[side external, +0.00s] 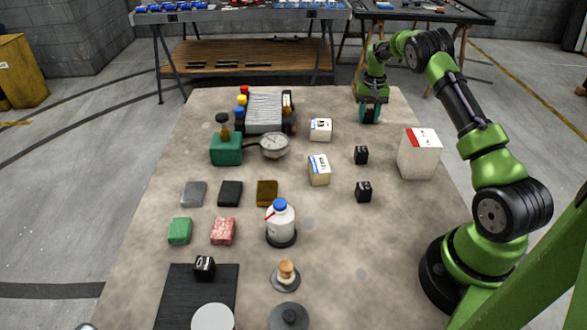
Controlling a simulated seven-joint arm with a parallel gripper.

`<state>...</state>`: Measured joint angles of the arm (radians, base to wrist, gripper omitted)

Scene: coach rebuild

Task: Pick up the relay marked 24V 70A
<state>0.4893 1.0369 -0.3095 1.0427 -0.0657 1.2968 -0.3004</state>
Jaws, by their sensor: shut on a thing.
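My gripper (370,112) points down at the far right part of the table, its teal fingers shut on a small dark thing that looks like a black relay. The fingers hide most of it, and I cannot tell whether it touches the table. Two small black relays with pale marks stand nearer: one relay (361,155) just in front of my gripper and another relay (363,192) closer to the camera. A third black relay (204,267) sits on the black mat (177,300) at the front left. The marks are too small to read, so I cannot tell which is 24V 70A.
White boxes (320,129) and (319,170) stand left of the relays; a larger red-and-white box (419,155) stands right. A grey finned unit (264,113), green container (226,149), gauge (274,146) and white bottle (281,222) fill the left and middle.

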